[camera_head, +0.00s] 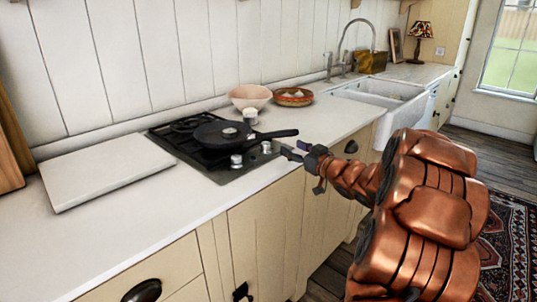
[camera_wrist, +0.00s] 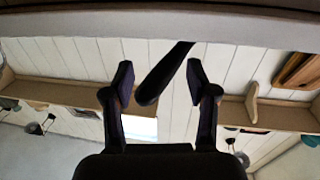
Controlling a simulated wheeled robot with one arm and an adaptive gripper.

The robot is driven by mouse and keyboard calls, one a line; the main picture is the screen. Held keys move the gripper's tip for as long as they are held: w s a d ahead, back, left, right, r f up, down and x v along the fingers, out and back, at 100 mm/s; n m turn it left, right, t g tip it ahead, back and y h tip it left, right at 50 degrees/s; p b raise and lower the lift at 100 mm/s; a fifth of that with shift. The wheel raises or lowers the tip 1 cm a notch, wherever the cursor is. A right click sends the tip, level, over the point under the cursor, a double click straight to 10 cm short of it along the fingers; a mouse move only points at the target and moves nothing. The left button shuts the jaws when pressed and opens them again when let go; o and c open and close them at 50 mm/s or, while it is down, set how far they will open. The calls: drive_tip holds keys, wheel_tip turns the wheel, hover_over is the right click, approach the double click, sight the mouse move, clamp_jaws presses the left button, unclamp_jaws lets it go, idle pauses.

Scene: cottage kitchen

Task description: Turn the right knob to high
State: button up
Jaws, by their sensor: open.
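The black hob (camera_head: 205,168) is set into the white counter, with two silver knobs at its front right. The right knob (camera_head: 266,147) sits beneath the end of the pan handle, and the left knob (camera_head: 236,160) is nearer the front. In the wrist view the pan handle (camera_wrist: 165,76) shows between the open fingers (camera_wrist: 159,84); no knob is visible there.
A white board (camera_head: 105,170) lies left of the hob. A pink bowl (camera_head: 250,97), a small white jar (camera_head: 250,115) and a patterned basket (camera_head: 294,97) stand behind it. The sink (camera_head: 385,95) is further right. The counter front left of the hob is clear.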

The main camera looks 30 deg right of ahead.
sight(269, 145)
drive_tip(key=a, duration=0.3)
drive_tip(key=shift+a+f+b, duration=0.3)
drive_tip(key=shift+f, duration=0.1)
drive_tip(key=shift+w+a, duration=0.15)
drive_tip(key=shift+w, duration=1.8)
drive_tip(key=shift+w+a, duration=0.15)
drive_tip(key=shift+w, duration=1.75)
clamp_jaws()
drive_tip(key=y+p, duration=0.1)
drive_tip(key=p, duration=0.2)
drive_tip(key=shift+d+r+n, duration=0.25)
drive_tip(key=shift+r+n, duration=0.05)
drive_tip(key=shift+r, duration=0.05)
drive_tip(key=shift+y+p, duration=0.3)
drive_tip(key=shift+p, duration=0.45)
drive_tip(key=n+y+p, duration=0.1)
drive_tip(key=p, duration=0.1)
drive_tip(key=shift+d+g+p, duration=0.15)
drive_tip(key=shift+g+p, duration=0.15)
drive_tip(key=shift+p, duration=0.05)
drive_tip(key=shift+w+n+y+p, duration=0.1)
drive_tip(key=shift+n+y+p, duration=0.3)
drive_tip(key=shift+y+p, duration=0.45)
drive_tip(key=shift+f, duration=0.2)
